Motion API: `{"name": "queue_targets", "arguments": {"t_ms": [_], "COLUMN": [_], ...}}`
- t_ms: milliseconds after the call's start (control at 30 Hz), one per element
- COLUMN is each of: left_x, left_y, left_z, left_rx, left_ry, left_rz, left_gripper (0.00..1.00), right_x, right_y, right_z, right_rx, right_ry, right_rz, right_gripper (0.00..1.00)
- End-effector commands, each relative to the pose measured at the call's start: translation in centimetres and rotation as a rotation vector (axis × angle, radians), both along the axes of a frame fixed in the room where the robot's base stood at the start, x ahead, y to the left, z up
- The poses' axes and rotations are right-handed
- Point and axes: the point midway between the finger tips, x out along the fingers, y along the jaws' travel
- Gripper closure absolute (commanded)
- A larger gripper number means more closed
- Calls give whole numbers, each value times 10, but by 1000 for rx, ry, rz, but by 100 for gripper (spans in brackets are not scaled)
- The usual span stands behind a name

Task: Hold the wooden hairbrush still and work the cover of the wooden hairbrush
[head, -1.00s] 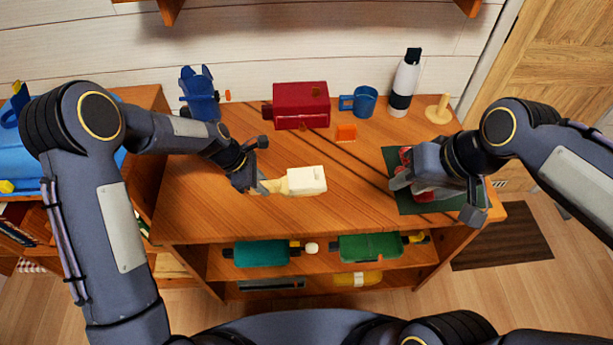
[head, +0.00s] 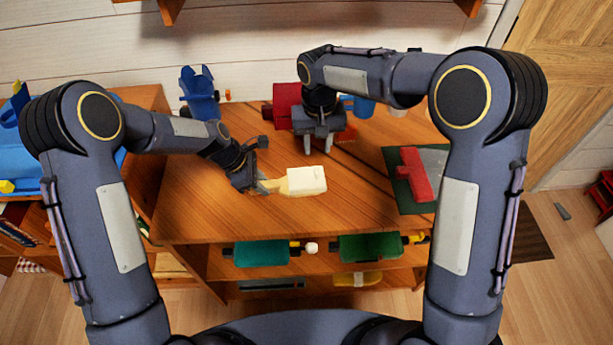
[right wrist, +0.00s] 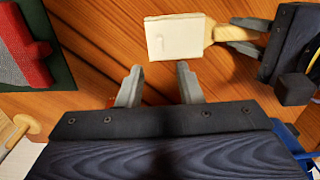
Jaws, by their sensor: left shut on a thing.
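The wooden hairbrush (head: 276,186) lies over the middle of the table with its pale handle to the left. Its cream-white cover (head: 307,180) is on the head end, at the right; bristles are hidden. The cover also shows in the right wrist view (right wrist: 175,38). My left gripper (head: 262,184) is shut on the handle. My right gripper (head: 318,146) is open and empty, above the table just behind the cover. In the right wrist view its two fingers (right wrist: 158,84) are apart, with bare wood between them and the cover beyond their tips.
A red box (head: 286,98) stands behind my right gripper. A blue holder (head: 199,95) is at the back left. A red item (head: 416,175) lies on a dark green mat (head: 401,194) at the right. Teal and green bins sit on the shelf below. The front table top is clear.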

Motion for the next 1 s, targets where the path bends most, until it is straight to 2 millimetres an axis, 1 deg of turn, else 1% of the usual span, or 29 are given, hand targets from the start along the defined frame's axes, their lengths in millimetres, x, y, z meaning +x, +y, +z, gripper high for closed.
{"name": "queue_targets", "arguments": {"t_ms": [167,400,600,800,1000], "left_x": [0,0,0,0,0], "left_y": [0,0,0,0,0], "left_z": [0,0,0,0,0], "left_rx": [1,0,0,0,0], "left_ry": [1,0,0,0,0], "left_rz": [0,-1,-1,-1,-1], "left_gripper": [95,95,95,95,95], "right_x": [-1,-1,-1,-1,-1], "right_y": [-1,-1,-1,-1,-1], "right_z": [-22,-57,-81,-93,-95], "right_rx": [-2,-2,0,0,1], "right_ry": [5,4,3,2,1], "right_rz": [-1,-1,0,-1,-1], "right_gripper": [67,67,67,67,67]}}
